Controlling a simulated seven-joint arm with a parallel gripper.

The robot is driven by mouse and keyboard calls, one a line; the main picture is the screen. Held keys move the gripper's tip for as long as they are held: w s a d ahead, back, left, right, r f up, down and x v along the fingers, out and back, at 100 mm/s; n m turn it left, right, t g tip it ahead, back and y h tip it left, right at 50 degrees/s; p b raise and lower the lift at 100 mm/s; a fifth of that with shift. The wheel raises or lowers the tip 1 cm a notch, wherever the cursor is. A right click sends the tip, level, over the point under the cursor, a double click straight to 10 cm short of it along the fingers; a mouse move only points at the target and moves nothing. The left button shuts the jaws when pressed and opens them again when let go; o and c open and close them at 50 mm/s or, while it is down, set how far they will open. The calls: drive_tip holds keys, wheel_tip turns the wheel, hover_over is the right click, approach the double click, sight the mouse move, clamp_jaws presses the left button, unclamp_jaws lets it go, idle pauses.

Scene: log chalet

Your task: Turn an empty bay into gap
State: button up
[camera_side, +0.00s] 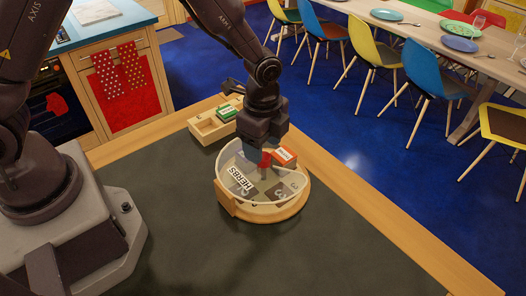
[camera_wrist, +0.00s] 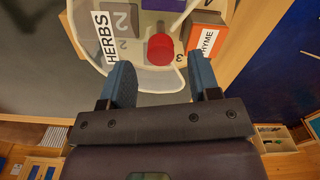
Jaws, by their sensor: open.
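A round wooden carousel (camera_side: 262,213) stands on the dark worktop, with a clear guard around it carrying a HERBS label (camera_side: 243,181). The label also shows in the wrist view (camera_wrist: 103,38). Grey bay floors bear numbers, with a 2 (camera_wrist: 122,20) readable. An orange box marked THYME (camera_wrist: 205,36) sits in one bay, and part of a purple box (camera_wrist: 163,4) shows in another. A red knob (camera_wrist: 160,48) stands up near the middle. My gripper (camera_wrist: 160,66) is open above the carousel, its fingers either side of the knob's near side. Contact and the guard's gap are unclear.
A wooden compartment tray (camera_side: 205,130) stands behind the carousel, with a green box (camera_side: 228,112) in it and other compartments empty. The worktop's wooden edge (camera_side: 340,188) runs close on the right. The dark worktop in front (camera_side: 270,262) is clear.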

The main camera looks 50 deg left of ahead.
sight(264, 160)
drive_tip(key=shift+f, duration=1.45)
drive_tip(key=shift+c, duration=0.4)
drive_tip(key=c, duration=0.8)
drive_tip(key=shift+c, duration=0.2)
drive_tip(key=shift+n, duration=0.4)
